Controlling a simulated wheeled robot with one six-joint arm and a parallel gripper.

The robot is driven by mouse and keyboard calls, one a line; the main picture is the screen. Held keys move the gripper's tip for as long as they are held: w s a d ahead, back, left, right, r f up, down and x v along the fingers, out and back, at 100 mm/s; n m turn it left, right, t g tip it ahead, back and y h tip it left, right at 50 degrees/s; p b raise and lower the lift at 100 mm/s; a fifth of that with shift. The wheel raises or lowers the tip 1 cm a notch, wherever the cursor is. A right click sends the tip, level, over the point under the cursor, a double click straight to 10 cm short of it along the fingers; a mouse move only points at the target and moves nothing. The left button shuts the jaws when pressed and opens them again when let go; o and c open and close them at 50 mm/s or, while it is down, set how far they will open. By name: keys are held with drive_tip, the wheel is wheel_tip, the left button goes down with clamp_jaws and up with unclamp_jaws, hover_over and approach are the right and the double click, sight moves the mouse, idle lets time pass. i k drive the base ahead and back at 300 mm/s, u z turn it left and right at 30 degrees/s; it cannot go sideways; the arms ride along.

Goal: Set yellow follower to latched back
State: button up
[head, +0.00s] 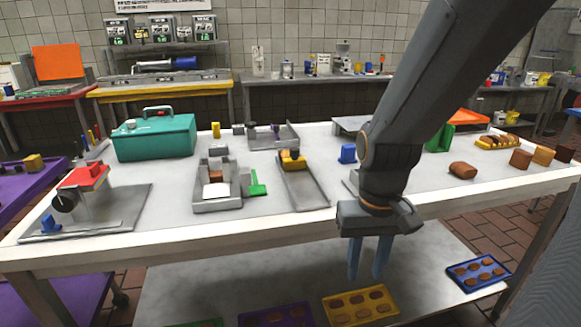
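The yellow block, which looks like the yellow follower (292,164), sits near the far end of a long grey channel (307,190) on the table. Brown pieces show at it; whether it is latched is too small to tell. My gripper (366,268) hangs in front of the table's near edge, to the right of and nearer than the channel. Its two blue fingers point down with a gap between them and nothing in it. It is apart from the follower.
A grey fixture with a green tab (258,184) stands left of the channel. A blue block (347,153) stands to its right, near my arm. A teal toolbox (155,138) and a red-topped press (84,178) are further left. Trays of brown pieces (360,306) lie on the lower shelf.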

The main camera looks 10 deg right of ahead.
sight(295, 162)
drive_tip(key=k, duration=0.5)
drive_tip(key=u, duration=1.65)
drive_tip(key=i, duration=0.9)
drive_tip(key=z, duration=2.15)
